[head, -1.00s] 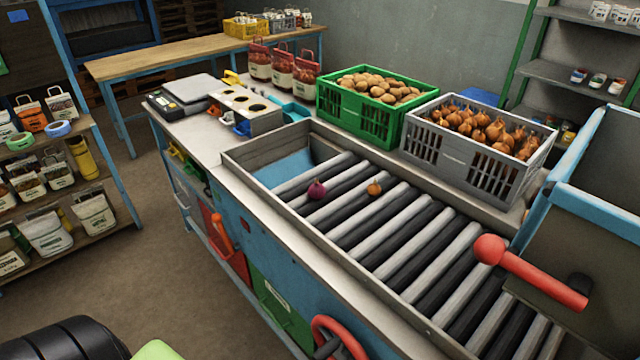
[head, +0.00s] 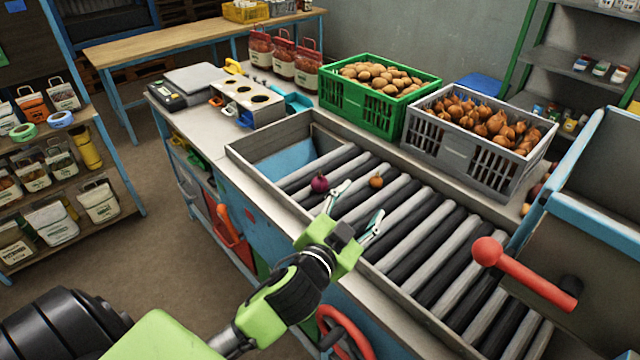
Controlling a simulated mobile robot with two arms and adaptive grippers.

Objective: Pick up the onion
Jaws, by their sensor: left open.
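A small orange-brown onion (head: 376,181) lies on the roller conveyor (head: 440,250), near its far left part. A dark red-purple onion (head: 319,182) lies to its left on the same rollers. My left gripper (head: 359,201) is open and empty, its two fingers spread over the rollers just on the near side of the brown onion. One fingertip appears between the two onions; the other is right of and nearer than the brown one. I cannot tell the exact height of the fingers. My right gripper is not in view.
A green crate of potatoes (head: 345,100) and a grey crate of brown onions (head: 455,152) stand behind the conveyor. A red-knobbed lever (head: 530,278) and a blue-edged hopper (head: 590,240) are at the right. The conveyor has raised metal side rails (head: 262,190).

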